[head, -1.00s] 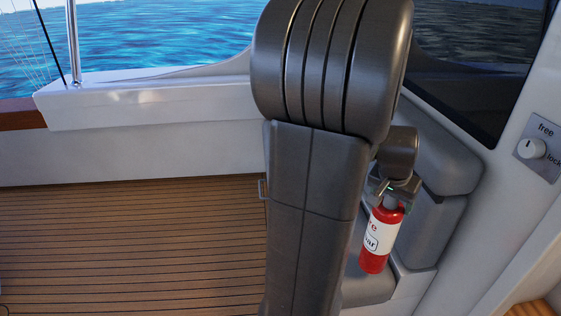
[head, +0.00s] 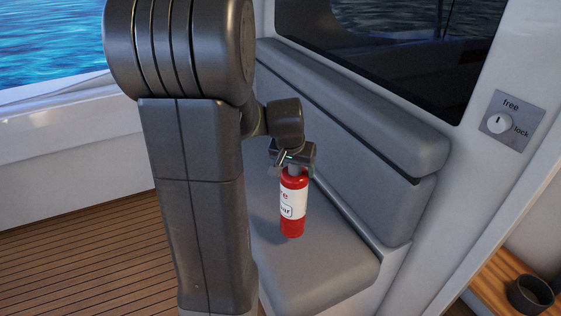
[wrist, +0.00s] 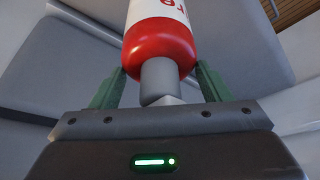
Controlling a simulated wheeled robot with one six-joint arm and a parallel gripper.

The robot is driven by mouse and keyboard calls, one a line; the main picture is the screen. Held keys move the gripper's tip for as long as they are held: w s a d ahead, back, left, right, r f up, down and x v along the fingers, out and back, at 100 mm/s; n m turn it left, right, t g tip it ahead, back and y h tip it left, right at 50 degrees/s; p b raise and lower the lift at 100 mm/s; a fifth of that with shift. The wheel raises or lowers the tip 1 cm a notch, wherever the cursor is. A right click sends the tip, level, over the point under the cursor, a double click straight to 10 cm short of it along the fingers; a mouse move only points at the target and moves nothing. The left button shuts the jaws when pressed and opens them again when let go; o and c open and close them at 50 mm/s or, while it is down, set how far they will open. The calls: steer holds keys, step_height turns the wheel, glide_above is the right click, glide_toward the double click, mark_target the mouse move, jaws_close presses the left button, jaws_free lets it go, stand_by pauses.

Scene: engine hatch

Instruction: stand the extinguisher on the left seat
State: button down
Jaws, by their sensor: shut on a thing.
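The red extinguisher (head: 293,204) with a white label hangs upright below my gripper (head: 293,165) in the head view. My gripper is shut on its grey neck, and in the wrist view the two green fingers stand on either side of the extinguisher (wrist: 160,45). The grey seat (head: 325,268) lies below and behind it in the head view. The extinguisher's base appears above the cushion; I cannot tell the exact gap. My arm hides the left part of the seat.
The seat's grey backrest (head: 370,190) runs behind the extinguisher, under a dark window (head: 390,50). A free/lock knob (head: 497,123) is on the white wall at right. A dark round holder (head: 530,294) sits on a wooden ledge at lower right. The teak floor (head: 85,250) at left is clear.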

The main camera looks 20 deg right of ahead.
steer(key=shift+f, duration=3.3)
steer(key=shift+w+f, duration=0.1)
steer(key=shift+c, duration=0.9)
jaws_free()
steer(key=shift+f, duration=0.1)
steer(key=shift+s+a+r, duration=0.1)
steer(key=shift+s+r, duration=0.1)
steer(key=shift+r, duration=0.4)
steer(key=v, duration=1.1)
steer(key=shift+a, duration=0.1)
